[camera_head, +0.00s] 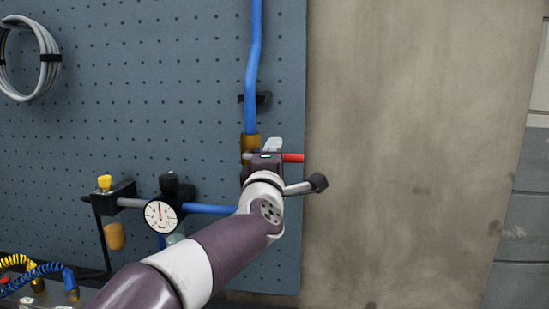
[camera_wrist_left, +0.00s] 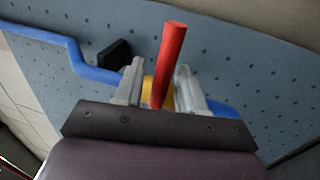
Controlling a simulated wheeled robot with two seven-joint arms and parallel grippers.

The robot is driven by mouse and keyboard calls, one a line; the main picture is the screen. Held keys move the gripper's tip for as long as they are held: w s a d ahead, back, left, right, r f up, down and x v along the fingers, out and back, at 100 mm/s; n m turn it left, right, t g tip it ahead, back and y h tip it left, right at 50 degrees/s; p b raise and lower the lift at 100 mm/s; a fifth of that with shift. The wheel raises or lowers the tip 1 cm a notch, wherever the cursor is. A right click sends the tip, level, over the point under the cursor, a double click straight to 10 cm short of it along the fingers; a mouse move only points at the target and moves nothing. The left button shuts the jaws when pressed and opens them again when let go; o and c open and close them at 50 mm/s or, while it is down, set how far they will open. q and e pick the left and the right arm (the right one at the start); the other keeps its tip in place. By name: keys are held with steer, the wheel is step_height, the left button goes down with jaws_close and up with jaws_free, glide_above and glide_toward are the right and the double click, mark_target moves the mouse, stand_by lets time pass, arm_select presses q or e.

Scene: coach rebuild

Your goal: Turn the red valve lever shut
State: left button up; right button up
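The red valve lever (camera_head: 293,158) points out to the right, about level, from the brass valve body (camera_head: 247,150) on the blue pipe. My left gripper (camera_head: 271,146) is in front of the valve and hides part of the lever. In the left wrist view the red lever (camera_wrist_left: 170,62) lies between the two fingers of my left gripper (camera_wrist_left: 160,86), with a finger on each side. Small gaps show beside the lever, so the fingers look open around it. A bit of the yellow-brass valve body (camera_wrist_left: 153,90) shows behind. My right gripper is in neither view.
A blue pipe (camera_head: 253,70) runs up the pegboard (camera_head: 150,90) from the valve. A pressure gauge (camera_head: 160,215) and a yellow-knobbed fitting (camera_head: 105,184) sit lower left. A grey hose coil (camera_head: 48,60) hangs upper left. The plain wall (camera_head: 410,130) on the right is clear.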

arm_select(q)
steer(key=shift+s, duration=0.1)
steer(key=b+v, duration=0.3)
steer(key=v, duration=0.9)
steer(key=shift+s+b, duration=0.25)
steer(key=shift+b, duration=0.1)
steer(key=shift+f, duration=0.15)
